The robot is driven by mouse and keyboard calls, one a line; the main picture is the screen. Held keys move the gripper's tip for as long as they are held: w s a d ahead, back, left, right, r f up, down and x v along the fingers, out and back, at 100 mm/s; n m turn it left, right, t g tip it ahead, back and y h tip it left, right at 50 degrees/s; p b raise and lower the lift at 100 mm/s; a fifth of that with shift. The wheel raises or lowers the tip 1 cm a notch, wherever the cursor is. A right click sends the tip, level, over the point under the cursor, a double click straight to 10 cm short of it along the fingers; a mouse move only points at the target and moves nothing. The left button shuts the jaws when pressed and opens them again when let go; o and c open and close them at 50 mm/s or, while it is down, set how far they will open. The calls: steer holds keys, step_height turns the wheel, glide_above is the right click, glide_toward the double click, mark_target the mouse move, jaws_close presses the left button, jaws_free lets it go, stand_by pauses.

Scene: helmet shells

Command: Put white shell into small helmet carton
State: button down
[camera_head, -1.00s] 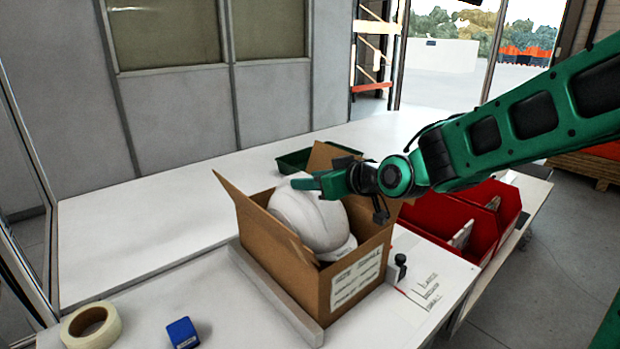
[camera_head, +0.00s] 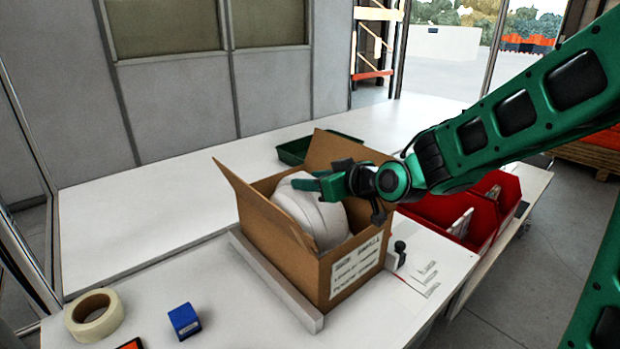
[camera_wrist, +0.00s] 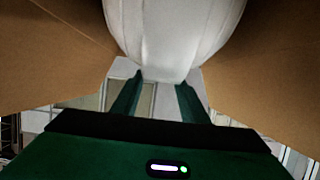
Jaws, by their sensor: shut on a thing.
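The white shell (camera_head: 311,214) is inside the open small helmet carton (camera_head: 342,276), mostly below its upper edges. My gripper (camera_head: 308,184) reaches over the carton from the right and is shut on the shell's upper part. In the wrist view the shell (camera_wrist: 172,36) fills the top middle, with its lower edge between the two green fingers of my gripper (camera_wrist: 157,92). Brown carton walls (camera_wrist: 50,50) stand on both sides of it. Whether the shell touches the carton floor is hidden.
A grey rail (camera_head: 275,285) lies along the carton's left side. Red bins (camera_head: 450,212) stand at the right, and a green tray (camera_head: 296,150) lies behind. A tape roll (camera_head: 94,314) and a blue box (camera_head: 184,321) lie front left. The back-left table is clear.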

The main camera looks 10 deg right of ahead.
steer(key=shift+f, duration=4.05)
steer(key=c, duration=1)
jaws_free()
steer(key=shift+f, duration=0.1)
